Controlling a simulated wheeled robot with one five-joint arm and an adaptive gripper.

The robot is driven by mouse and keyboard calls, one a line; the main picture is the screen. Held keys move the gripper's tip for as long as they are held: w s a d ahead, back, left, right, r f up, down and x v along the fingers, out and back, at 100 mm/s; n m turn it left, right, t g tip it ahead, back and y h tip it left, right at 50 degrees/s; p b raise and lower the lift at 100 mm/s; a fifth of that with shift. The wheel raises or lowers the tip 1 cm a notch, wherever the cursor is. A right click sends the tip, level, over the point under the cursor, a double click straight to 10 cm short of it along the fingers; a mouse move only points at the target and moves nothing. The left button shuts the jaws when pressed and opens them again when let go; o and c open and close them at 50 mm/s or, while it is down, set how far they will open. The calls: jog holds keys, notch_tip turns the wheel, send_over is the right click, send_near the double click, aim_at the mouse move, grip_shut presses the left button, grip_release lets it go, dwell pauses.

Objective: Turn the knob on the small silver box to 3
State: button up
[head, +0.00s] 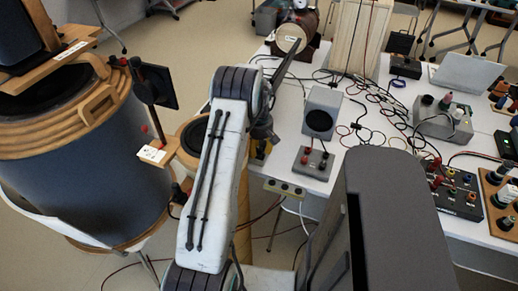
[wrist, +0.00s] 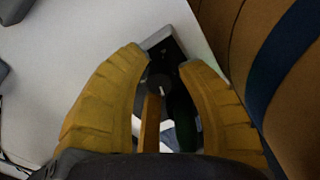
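In the wrist view, the two yellow fingers of my gripper (wrist: 161,62) are apart, one on each side of a dark round knob (wrist: 160,86) with a short white pointer mark. A gap seems to show between the knob and each finger. The knob sits on a small box with a light grey edge (wrist: 158,37) and a dark face. Its scale and numbers cannot be read, and the fingers hide its sides.
A brown and blue curved body (wrist: 272,65) stands close on the right in the wrist view. In the head view, a grey speaker box (head: 322,96), a terminal box (head: 312,163) and tangled cables lie on the white table (head: 285,125). A large blue drum (head: 85,170) stands at left.

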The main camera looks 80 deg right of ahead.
grip_shut()
dwell(0.3)
jog(key=shift+f+m+b, duration=0.1)
jog(key=shift+m+b, duration=0.45)
jog(key=shift+m, duration=0.45)
jog(key=shift+m+b, duration=0.6)
jog(key=shift+m, duration=1.4)
jog(key=shift+o, duration=1.5)
grip_release()
